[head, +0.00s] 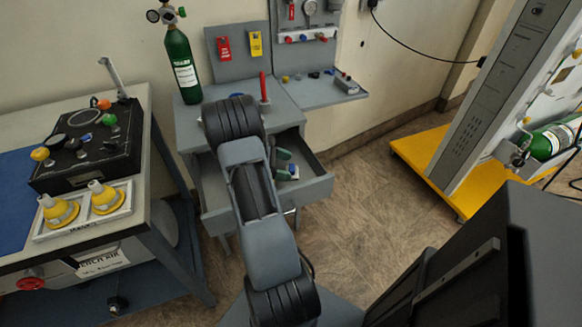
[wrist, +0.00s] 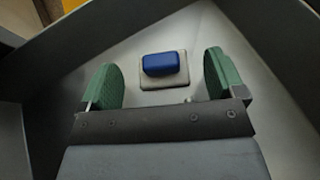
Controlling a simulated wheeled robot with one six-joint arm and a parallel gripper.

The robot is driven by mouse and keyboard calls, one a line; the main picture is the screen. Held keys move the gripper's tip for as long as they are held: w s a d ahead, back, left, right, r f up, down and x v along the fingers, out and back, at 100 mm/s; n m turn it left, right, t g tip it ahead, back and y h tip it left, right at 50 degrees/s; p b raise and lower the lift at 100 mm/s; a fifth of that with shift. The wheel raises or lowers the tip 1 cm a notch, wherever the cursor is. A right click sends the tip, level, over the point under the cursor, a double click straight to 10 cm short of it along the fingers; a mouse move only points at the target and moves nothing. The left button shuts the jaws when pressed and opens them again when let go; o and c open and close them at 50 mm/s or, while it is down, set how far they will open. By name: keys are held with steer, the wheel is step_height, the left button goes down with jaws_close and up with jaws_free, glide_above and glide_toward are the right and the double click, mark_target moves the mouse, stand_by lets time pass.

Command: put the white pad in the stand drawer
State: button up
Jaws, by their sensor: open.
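The stand drawer (head: 315,188) is pulled open at the front of the grey stand. In the wrist view its grey floor and walls surround my gripper (wrist: 163,80). The white pad (wrist: 163,83), a pale square plate with a blue block on top, lies flat on the drawer floor. It sits between and a little beyond my two green fingers, with a gap on both sides. My gripper (head: 284,162) is open and empty, low inside the drawer in the head view. My arm hides the left part of the drawer there.
The stand's top (head: 285,112) carries an upright red-handled item (head: 264,88) and a green cylinder (head: 182,65). A bench (head: 145,190) with a black panel (head: 90,145) stands at left. A yellow platform (head: 430,175) stands at right. Open floor (head: 355,215) lies between.

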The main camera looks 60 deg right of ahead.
steer(key=v, duration=0.4)
steer(key=shift+w+a+r, duration=0.15)
steer(key=shift+w, duration=0.1)
steer(key=shift+w+a+r, duration=0.2)
steer(key=shift+a, duration=0.05)
steer(key=a+r+m+t+y, duration=0.2)
steer(key=a+t, duration=0.3)
steer(key=a, duration=0.6)
steer(key=s+a+r+m+t+y, duration=0.1)
steer(key=a+r+t, duration=0.3)
steer(key=a, duration=0.7)
steer(key=s+a+r+m+t+y, duration=0.1)
steer(key=a+r+m+t+y, duration=0.2)
steer(key=a, duration=0.8)
steer(key=shift+r+t+y, duration=0.5)
steer(key=shift+r+t, duration=0.35)
steer(key=shift+t, duration=0.45)
steer(key=shift+a, duration=0.15)
